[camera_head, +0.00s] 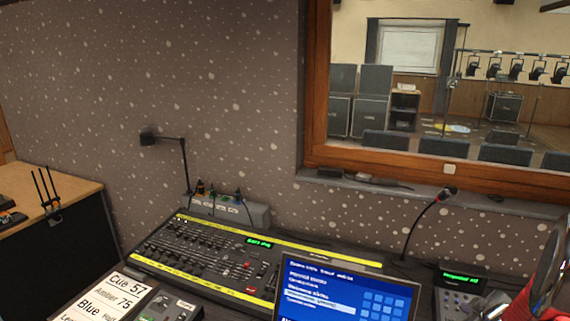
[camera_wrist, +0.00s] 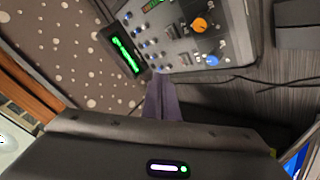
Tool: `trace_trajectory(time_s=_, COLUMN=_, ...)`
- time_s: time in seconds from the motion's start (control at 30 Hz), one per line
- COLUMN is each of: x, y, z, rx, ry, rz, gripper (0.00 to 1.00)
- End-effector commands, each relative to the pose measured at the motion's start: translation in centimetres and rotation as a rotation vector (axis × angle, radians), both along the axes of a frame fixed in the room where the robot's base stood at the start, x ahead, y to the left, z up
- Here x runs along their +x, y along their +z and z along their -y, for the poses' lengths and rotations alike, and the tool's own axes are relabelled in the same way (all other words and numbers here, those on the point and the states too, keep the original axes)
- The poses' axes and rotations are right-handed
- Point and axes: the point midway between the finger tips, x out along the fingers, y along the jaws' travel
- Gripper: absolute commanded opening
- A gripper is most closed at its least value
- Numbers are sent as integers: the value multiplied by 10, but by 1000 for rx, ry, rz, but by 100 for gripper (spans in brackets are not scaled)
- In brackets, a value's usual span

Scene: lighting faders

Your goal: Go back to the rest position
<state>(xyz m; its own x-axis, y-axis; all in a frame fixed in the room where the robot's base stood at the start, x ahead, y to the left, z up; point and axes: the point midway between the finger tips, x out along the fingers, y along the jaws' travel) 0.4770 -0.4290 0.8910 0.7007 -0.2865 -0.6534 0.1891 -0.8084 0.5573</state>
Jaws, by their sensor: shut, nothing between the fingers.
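My gripper (camera_wrist: 162,96) shows in the wrist view as narrow purple-grey fingers, closed together with nothing between them. They point toward a grey control box (camera_wrist: 185,35) with knobs and a green display, and appear apart from it. In the head view, a red and grey part of my arm shows at the lower right edge; the fingertips are not clear there. The fader console (camera_head: 215,260) with yellow edge strips lies on the desk at the lower middle.
A laptop (camera_head: 345,290) with a blue screen stands in front of the console. A gooseneck microphone (camera_head: 425,220) rises to its right, near a small box with a green display (camera_head: 461,279). A desk lamp (camera_head: 184,165) stands behind the console. A cue sheet (camera_head: 110,300) lies at left.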

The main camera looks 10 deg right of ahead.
Motion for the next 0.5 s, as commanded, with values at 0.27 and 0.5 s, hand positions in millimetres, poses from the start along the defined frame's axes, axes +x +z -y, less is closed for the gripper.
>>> trace_trajectory(time_s=0.27, x=-64, y=-29, z=18, rx=77, ry=-297, rz=-166, gripper=0)
trace_trajectory(time_s=0.5, x=-102, y=-6, z=-10, rx=144, ry=-521, rz=-262, gripper=0)
